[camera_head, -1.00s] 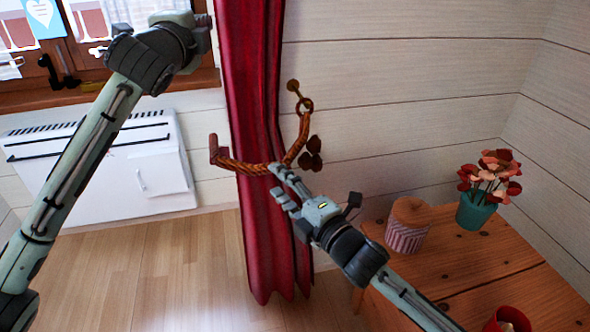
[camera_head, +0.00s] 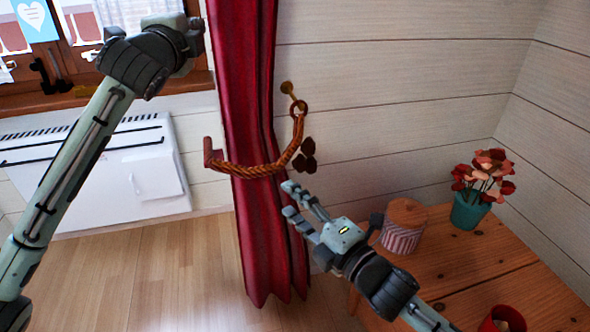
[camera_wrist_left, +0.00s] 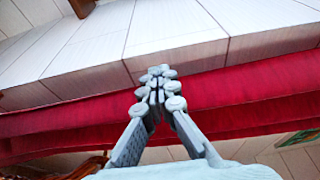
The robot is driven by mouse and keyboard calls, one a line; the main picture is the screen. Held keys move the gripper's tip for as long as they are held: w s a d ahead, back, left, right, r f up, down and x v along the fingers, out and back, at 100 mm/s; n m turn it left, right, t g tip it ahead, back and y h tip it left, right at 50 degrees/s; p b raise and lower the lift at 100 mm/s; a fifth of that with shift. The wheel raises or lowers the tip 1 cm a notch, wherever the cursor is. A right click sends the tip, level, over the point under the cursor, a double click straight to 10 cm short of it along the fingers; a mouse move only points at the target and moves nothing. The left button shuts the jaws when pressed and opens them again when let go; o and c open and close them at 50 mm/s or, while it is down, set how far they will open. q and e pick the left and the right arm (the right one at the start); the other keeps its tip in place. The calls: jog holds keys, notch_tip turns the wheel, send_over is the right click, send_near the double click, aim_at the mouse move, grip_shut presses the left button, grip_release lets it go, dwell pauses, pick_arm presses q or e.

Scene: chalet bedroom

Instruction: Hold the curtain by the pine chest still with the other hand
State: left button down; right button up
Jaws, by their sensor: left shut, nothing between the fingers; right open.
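The red curtain (camera_head: 243,70) hangs gathered beside the wall; it also spans the left wrist view (camera_wrist_left: 235,98). A brown rope tieback (camera_head: 250,170) crosses its front, running from a ring on a brass wall hook to a brown end piece at the curtain's left edge. My left gripper (camera_head: 197,32) is at the curtain's upper left edge. In the left wrist view its fingers (camera_wrist_left: 158,78) are shut together in front of the red cloth, with no cloth seen between them. My right gripper (camera_head: 289,199) is open and empty at the curtain's right edge, just below the rope.
The pine chest (camera_head: 440,265) stands at the lower right, bearing a striped lidded pot (camera_head: 402,238), a potted flower (camera_head: 470,210) and a red container (camera_head: 506,317). A white heater (camera_head: 95,180) is on the wall at left. The floor (camera_head: 160,275) in front is clear.

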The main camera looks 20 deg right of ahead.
pick_arm(q)
jog(key=shift+s+d+h, duration=0.25)
jog(key=shift+d+h, duration=0.05)
jog(key=shift+d, duration=0.3)
jog(key=shift+w+a+p, duration=0.15)
jog(key=shift+a+p, duration=0.85)
jog(key=shift+a, duration=1.55)
jog(key=p+v, duration=0.2)
jog(key=v, duration=0.7)
jog(key=shift+p, duration=0.4)
